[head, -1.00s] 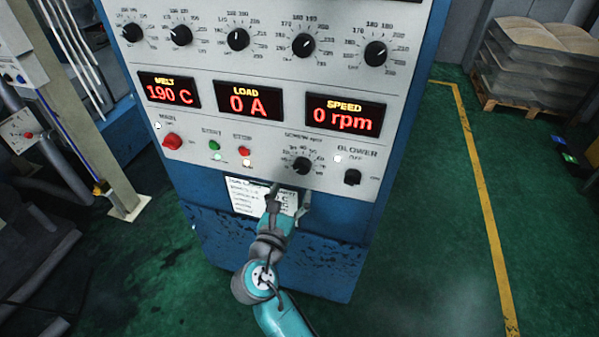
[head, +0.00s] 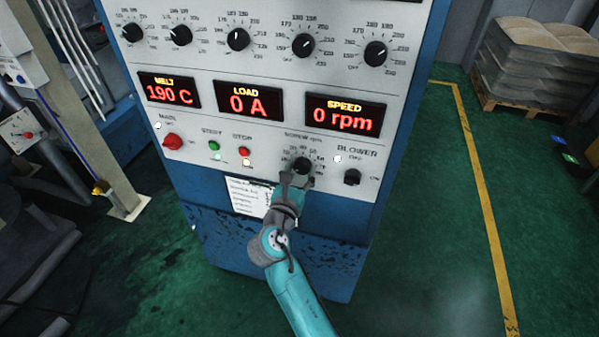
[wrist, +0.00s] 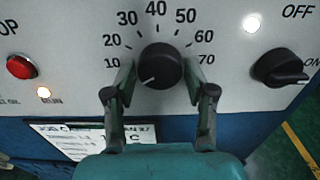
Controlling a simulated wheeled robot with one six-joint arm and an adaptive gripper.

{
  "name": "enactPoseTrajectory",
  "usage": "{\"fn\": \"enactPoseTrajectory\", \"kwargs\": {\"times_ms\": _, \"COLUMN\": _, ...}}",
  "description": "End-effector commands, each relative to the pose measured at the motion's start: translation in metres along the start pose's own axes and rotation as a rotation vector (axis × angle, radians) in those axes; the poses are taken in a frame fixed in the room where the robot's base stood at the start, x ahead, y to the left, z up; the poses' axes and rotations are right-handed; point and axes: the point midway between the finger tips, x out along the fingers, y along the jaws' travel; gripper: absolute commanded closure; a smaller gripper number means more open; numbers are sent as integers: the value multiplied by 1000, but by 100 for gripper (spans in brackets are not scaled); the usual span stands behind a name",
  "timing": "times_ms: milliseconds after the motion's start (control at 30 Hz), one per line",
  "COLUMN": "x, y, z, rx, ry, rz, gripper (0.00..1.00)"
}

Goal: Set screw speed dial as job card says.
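The black screw speed dial (head: 302,166) sits low on the grey panel, under the SPEED display (head: 345,114), which reads 0 rpm. In the wrist view the dial (wrist: 160,66) has a scale from 10 to 70, and its pale pointer line aims down-left, below the 10. My gripper (head: 298,180) is at the dial from below. In the wrist view my gripper (wrist: 160,88) is open, with one finger at each lower side of the knob; I cannot tell whether they touch it. The job card (head: 246,196) hangs below the panel, partly hidden by my arm; its text is too small to read.
The blower switch (head: 352,177) is right of the dial. The red stop button (head: 244,152), green start button (head: 214,146) and red main switch (head: 173,141) are left. A row of heater dials (head: 304,44) runs above the displays. Green floor lies open at right.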

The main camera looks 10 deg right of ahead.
Motion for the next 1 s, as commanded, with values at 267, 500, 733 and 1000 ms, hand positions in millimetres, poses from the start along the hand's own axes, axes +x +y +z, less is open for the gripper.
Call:
{"fn": "enactPoseTrajectory", "kwargs": {"times_ms": 267, "x": 0, "y": 0, "z": 0, "rx": 2, "ry": 0, "rz": 0, "gripper": 88}}
{"fn": "enactPoseTrajectory", "kwargs": {"times_ms": 500, "x": 0, "y": 0, "z": 0, "rx": 50, "ry": 0, "rz": 0, "gripper": 88}}
{"fn": "enactPoseTrajectory", "kwargs": {"times_ms": 733, "x": 0, "y": 0, "z": 0, "rx": 191, "ry": 0, "rz": 0, "gripper": 88}}
{"fn": "enactPoseTrajectory", "kwargs": {"times_ms": 1000, "x": 0, "y": 0, "z": 0, "rx": 440, "ry": 0, "rz": 0, "gripper": 88}}
